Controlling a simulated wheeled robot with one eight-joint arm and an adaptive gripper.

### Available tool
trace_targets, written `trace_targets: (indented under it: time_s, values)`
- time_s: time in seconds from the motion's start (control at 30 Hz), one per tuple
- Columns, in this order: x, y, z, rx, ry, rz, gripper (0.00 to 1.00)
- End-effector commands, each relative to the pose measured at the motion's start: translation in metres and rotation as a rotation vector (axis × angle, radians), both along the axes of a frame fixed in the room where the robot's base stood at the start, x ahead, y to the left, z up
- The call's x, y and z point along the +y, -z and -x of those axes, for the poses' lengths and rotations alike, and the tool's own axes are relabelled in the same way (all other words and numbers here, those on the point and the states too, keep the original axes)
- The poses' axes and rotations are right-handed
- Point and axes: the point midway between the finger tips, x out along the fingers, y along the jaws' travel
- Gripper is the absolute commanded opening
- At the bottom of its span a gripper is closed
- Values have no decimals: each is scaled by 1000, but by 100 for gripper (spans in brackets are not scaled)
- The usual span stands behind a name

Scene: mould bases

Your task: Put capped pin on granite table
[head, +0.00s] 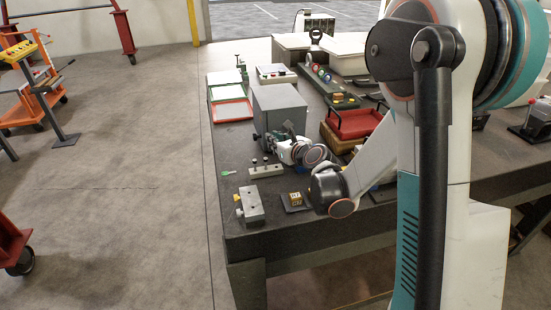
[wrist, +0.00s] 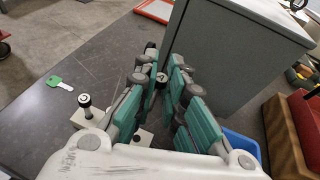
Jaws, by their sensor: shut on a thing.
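The capped pin (wrist: 162,78) shows its dark, marked cap between my teal finger pads in the wrist view. My gripper (wrist: 162,82) is shut on it; the pads hide its lower part. In the head view my gripper (head: 291,137) is beside the grey cabinet, above the pale block (head: 266,171). Another capped pin (wrist: 85,100) stands upright in that block, left of my fingers. I cannot tell whether the held pin is clear of the block. The dark granite table (head: 233,150) has bare surface left of the block.
The grey cabinet (head: 279,108) stands close by my gripper. A green key-like tag (wrist: 58,83) lies on the table. A red tray (head: 355,123) stands to the right.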

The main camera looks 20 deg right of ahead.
Motion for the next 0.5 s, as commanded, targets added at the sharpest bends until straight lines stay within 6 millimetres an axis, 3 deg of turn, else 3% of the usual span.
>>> trace_targets:
  time_s: [0.23, 0.5]
  values:
    - [0, 17, 0, 0, 0, 0, 0]
    - [0, 52, 0, 0, 0, 0, 0]
